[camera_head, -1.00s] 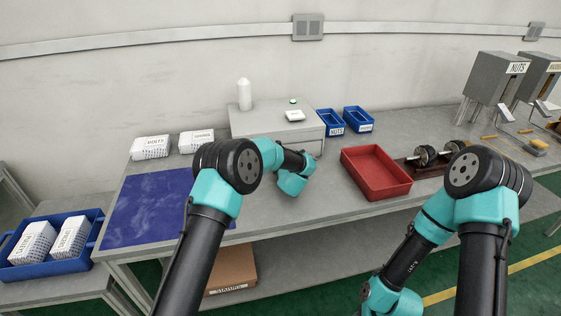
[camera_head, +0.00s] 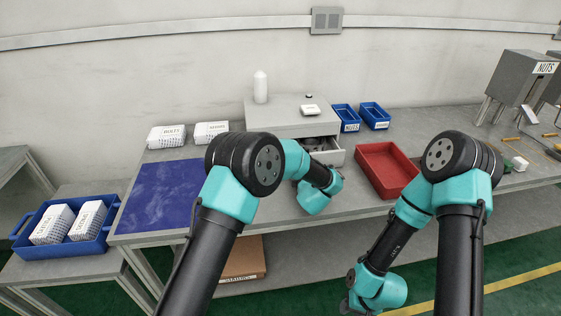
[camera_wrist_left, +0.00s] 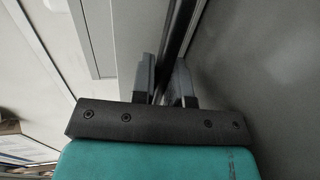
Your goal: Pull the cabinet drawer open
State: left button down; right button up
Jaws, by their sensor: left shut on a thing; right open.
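The grey cabinet (camera_head: 262,122) stands at the back of the workbench. Its drawer (camera_head: 334,157) is partly open toward me, and some dark contents show inside. My left arm covers part of the drawer front in the head view. In the left wrist view, my left gripper (camera_wrist_left: 166,82) is shut on a dark bar handle (camera_wrist_left: 180,30), one finger on each side. The left fingers are hidden in the head view.
A red bin (camera_head: 385,168) stands just right of the drawer, and two blue bins (camera_head: 374,117) stand behind it. A blue mat (camera_head: 160,198) lies left, with white bags (camera_head: 211,132) behind.

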pick_arm(q)
jog(key=f+v, duration=0.1)
jog(key=v, duration=0.4)
jog(key=f+v, duration=0.1)
jog(key=v, duration=0.4)
jog(key=f+v, duration=0.1)
jog(key=v, duration=0.4)
jog(key=shift+s+d, duration=0.15)
jog(key=shift+s, duration=0.55)
jog(key=c, duration=1.1)
grip_release()
jog(key=shift+c, duration=0.2)
jog(key=shift+r, duration=0.1)
jog(key=shift+o, duration=1.2)
notch_tip(320, 180, up, 4)
jog(key=shift+f, duration=0.1)
jog(key=s+a, duration=0.1)
jog(key=s, duration=0.9)
jog(key=s+a+r, duration=0.1)
jog(key=s, duration=0.4)
jog(key=shift+s+a, duration=0.4)
jog(key=shift+c, duration=1.2)
jog(key=shift+f, duration=0.1)
